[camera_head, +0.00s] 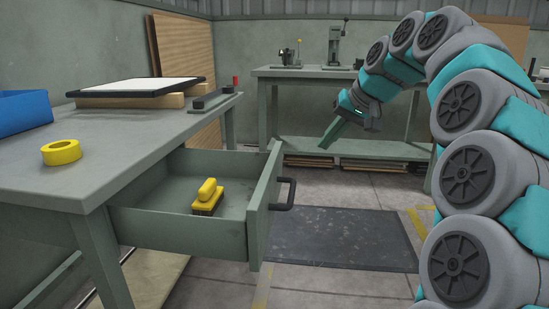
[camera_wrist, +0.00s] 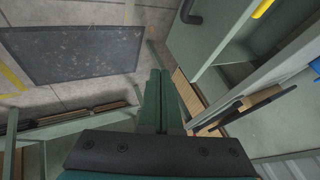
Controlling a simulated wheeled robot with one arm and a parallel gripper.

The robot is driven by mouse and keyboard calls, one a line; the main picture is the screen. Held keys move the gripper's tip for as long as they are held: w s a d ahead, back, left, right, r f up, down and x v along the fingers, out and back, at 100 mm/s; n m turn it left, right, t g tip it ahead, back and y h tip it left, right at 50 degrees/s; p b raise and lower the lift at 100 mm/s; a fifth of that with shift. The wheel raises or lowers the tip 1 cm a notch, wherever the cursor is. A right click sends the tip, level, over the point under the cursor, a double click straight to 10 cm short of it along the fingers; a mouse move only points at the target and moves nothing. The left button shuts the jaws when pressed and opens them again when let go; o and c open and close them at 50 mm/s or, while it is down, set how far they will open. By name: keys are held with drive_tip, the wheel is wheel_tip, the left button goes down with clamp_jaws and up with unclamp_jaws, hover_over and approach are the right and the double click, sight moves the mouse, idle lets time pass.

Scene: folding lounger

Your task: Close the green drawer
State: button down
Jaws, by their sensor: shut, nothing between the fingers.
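The green drawer (camera_head: 175,228) is pulled well out from under the workbench in the head view. Its front panel (camera_head: 263,207) carries a dark bar handle (camera_head: 287,194). A yellow brush (camera_head: 207,197) lies inside the drawer. In the wrist view the drawer front (camera_wrist: 207,33) shows at the upper right, with its dark handle (camera_wrist: 190,12) at the top. My gripper (camera_head: 328,143) is shut and empty, pointing down to the left. It is in the air to the right of the drawer handle and higher, apart from it. Its closed fingers (camera_wrist: 160,85) show in the wrist view.
The workbench (camera_head: 115,155) holds a yellow tape roll (camera_head: 62,152), a blue bin (camera_head: 24,112) and a flat panel (camera_head: 137,87) on wood blocks. A second bench (camera_head: 345,150) stands at the back. A dark mat (camera_head: 340,238) lies on the open floor right of the drawer.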

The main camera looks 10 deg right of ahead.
sight(208, 156)
drive_tip(key=w+a+f, duration=0.2)
drive_tip(key=w+a+f+b, duration=0.1)
drive_tip(key=w+a+f, duration=0.1)
drive_tip(key=f, duration=0.1)
drive_tip(key=w+a+f, duration=0.2)
drive_tip(key=a, duration=0.1)
drive_tip(key=shift+w+f+b, duration=0.2)
drive_tip(key=shift+f+b, duration=0.1)
drive_tip(key=shift+f, duration=0.1)
drive_tip(key=shift+a, duration=0.15)
drive_tip(key=w+a+p, duration=0.2)
drive_tip(key=a, duration=0.5)
drive_tip(key=w+a+p, duration=0.2)
drive_tip(key=a+p, duration=0.1)
drive_tip(key=a, duration=0.4)
drive_tip(key=w+a+p, duration=0.2)
drive_tip(key=a, duration=0.5)
drive_tip(key=shift+w+p, duration=0.3)
drive_tip(key=shift+w, duration=0.1)
drive_tip(key=shift+d, duration=0.15)
